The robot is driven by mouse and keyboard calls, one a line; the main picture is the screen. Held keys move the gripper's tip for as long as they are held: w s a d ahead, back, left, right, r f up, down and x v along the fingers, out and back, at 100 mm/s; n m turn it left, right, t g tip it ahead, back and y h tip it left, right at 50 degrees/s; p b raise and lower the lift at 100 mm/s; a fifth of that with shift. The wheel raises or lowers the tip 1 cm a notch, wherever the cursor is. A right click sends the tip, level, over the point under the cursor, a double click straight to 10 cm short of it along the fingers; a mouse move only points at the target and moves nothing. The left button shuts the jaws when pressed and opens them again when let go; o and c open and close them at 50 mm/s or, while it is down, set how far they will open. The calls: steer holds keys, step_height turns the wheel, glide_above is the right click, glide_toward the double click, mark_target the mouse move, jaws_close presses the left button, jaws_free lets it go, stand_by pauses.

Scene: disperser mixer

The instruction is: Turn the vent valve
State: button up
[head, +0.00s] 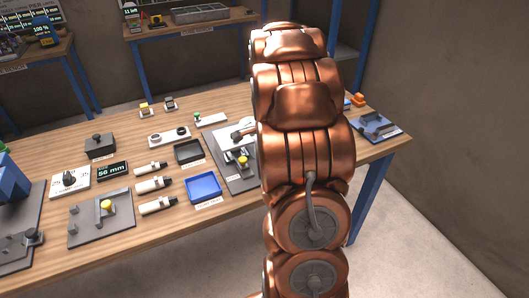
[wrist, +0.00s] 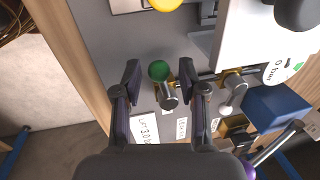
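In the wrist view my gripper (wrist: 159,65) is open, its two dark fingers apart. A green round knob (wrist: 158,70) on a short metal stem shows between the fingers, with gaps on both sides. To its right is a silver lever (wrist: 232,92) on a brass fitting. A small label lies below the green knob, but its text is too small to read, so I cannot tell which of these is the vent valve. In the head view my copper arm hides the gripper and much of the grey panel (head: 226,172).
In the wrist view a white dial (wrist: 283,68), a blue block (wrist: 276,107) and a dark round part (wrist: 298,12) stand close on the right. A yellow knob (wrist: 166,4) is at the top. Trays, bottles and fixtures cover the wooden table (head: 120,256).

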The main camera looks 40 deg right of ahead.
steer(key=shift+o, duration=0.2)
step_height(320, 180, up, 12)
steer(key=s, duration=0.2)
steer(key=shift+a, duration=0.45)
steer(key=shift+s+f, duration=0.1)
steer(key=shift+f, duration=0.05)
stand_by(0.3)
